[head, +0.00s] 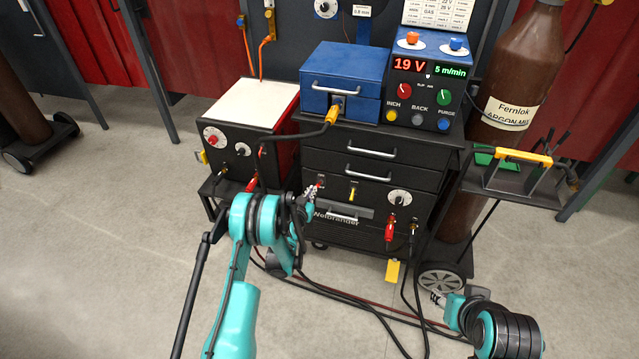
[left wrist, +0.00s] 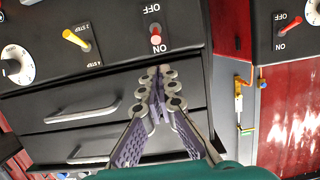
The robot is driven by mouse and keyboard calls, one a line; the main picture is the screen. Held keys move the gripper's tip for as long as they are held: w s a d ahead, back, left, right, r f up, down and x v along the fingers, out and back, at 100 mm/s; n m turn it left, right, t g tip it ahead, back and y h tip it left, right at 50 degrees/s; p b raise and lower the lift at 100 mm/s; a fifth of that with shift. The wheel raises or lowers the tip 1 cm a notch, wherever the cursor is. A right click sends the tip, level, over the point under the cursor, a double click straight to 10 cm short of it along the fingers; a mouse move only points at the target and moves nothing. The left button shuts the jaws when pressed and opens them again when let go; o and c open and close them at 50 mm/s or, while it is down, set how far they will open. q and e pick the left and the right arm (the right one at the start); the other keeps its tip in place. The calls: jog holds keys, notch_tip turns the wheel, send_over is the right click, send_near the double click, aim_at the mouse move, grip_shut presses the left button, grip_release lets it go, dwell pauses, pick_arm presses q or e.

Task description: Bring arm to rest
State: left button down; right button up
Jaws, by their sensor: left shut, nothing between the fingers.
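My left gripper (head: 308,194) is in front of the dark welder cabinet (head: 372,217), near its upper left controls. In the left wrist view its fingers (left wrist: 160,78) are together, with nothing between them. Just beyond the tips is a red-tipped switch (left wrist: 155,36) between OFF and ON labels; its tip lies towards ON. A small gap shows between the tips and the switch. My right arm is at the lower right of the head view, low in front of the cart; its gripper (head: 437,299) is small and its jaws are unclear.
A red box (head: 247,143) with a white top stands left of the cabinet. A blue box (head: 343,82) and a welding control unit (head: 427,85) sit on it. A brown gas cylinder (head: 511,75) stands right. Cables (head: 345,298) trail on the floor. Open floor (head: 110,240) lies left.

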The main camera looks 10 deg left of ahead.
pick_arm(q)
jog(key=shift+s, duration=0.15)
dwell(0.3)
jog(key=s+d+r+g, duration=0.1)
jog(key=s+d+r, duration=0.1)
jog(key=r, duration=0.6)
jog(key=s+d+r+g, duration=0.1)
jog(key=d+r, duration=0.1)
jog(key=r, duration=0.6)
jog(key=s+d+r+g+h, duration=0.1)
jog(key=s+d+r+g, duration=0.1)
jog(key=s+r, duration=0.8)
jog(key=s+f+g+y, duration=0.1)
jog(key=s+g, duration=0.3)
jog(key=s, duration=2.7)
jog(key=shift+d+y, duration=0.15)
jog(key=shift+y, duration=0.15)
jog(key=shift+w, duration=0.1)
